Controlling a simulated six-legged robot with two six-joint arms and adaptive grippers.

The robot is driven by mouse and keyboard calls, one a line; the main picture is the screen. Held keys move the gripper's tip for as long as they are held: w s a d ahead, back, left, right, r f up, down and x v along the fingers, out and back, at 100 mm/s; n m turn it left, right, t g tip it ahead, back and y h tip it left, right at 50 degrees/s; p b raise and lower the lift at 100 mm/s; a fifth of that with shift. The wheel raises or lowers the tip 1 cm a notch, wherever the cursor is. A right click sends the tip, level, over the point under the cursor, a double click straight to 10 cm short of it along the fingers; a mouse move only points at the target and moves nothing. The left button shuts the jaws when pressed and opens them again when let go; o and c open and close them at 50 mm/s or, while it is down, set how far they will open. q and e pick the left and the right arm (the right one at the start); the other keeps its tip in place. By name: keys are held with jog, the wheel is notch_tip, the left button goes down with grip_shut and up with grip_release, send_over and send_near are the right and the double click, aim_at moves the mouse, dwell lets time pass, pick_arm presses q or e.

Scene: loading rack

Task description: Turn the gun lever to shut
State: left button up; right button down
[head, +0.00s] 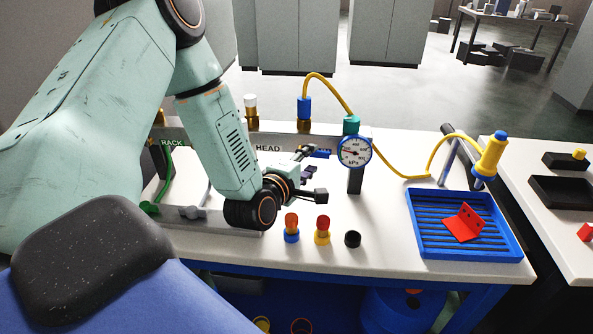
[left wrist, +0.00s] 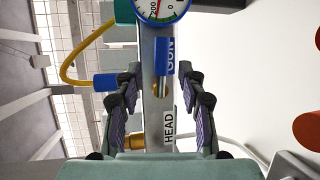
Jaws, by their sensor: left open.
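The gun lever (head: 319,154) has a blue handle and sits on the front of the grey rail, beside the gauge. In the left wrist view the blue handle (left wrist: 162,56) lies along the rail and partly covers the GUN label (left wrist: 171,57). My left gripper (head: 312,173) is open in front of the rail. In the left wrist view its fingers (left wrist: 160,97) stand apart on either side of the rail, with the lever's metal stem between them. I cannot see any contact with the lever. My right gripper is not in view.
A round gauge (head: 354,152) is close to the right of the lever. Red-topped fittings (head: 322,223) and a black cap (head: 352,239) stand in front. A blue tray (head: 431,240) holds a red bracket (head: 463,222). A yellow gun (head: 491,154) with its hose stands right.

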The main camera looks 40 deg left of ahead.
pick_arm(q)
jog(key=v, duration=0.6)
jog(key=shift+s, duration=0.4)
